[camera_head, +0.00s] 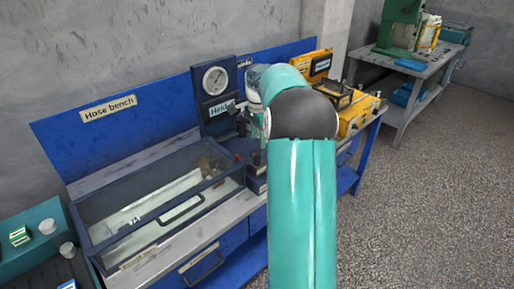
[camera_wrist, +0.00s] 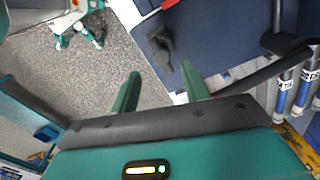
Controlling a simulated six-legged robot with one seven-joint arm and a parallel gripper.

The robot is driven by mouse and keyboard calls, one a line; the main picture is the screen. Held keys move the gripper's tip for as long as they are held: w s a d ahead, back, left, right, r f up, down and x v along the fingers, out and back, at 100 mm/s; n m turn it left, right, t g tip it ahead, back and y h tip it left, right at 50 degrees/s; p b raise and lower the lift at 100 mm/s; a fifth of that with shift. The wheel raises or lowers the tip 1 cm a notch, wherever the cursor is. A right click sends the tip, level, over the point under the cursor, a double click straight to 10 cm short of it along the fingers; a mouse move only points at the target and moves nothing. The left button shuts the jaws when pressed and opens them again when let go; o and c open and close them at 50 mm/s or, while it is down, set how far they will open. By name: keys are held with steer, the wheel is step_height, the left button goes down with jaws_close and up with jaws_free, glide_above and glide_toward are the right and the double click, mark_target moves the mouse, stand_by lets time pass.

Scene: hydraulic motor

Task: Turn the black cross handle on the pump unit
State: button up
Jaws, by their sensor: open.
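In the wrist view, my gripper (camera_wrist: 160,69) is open, with its two green fingers apart and nothing between them. A small black handle-like part (camera_wrist: 160,46) lies just beyond the fingertips against a dark blue surface. It looks like the cross handle, but its full shape is not clear. No contact with the fingers shows. In the head view, the pump unit (camera_head: 216,92) has a dark blue panel with a round gauge and stands at the back of the bench. My teal arm covers its right side and hides the gripper.
A glass-topped case (camera_head: 160,210) fills the bench's left part. Yellow equipment (camera_head: 358,112) stands on the right. In the wrist view, a black bar (camera_wrist: 262,72) and blue-and-white cylinders (camera_wrist: 305,85) are close on the right. Open floor (camera_head: 430,190) lies right of the bench.

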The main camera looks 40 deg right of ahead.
mark_target(257, 150)
step_height(257, 150, down, 4)
steer(key=shift+f, duration=0.2)
steer(key=shift+w+f, duration=0.2)
steer(key=shift+f, duration=0.25)
steer(key=shift+c, duration=0.5)
steer(key=c, duration=0.9)
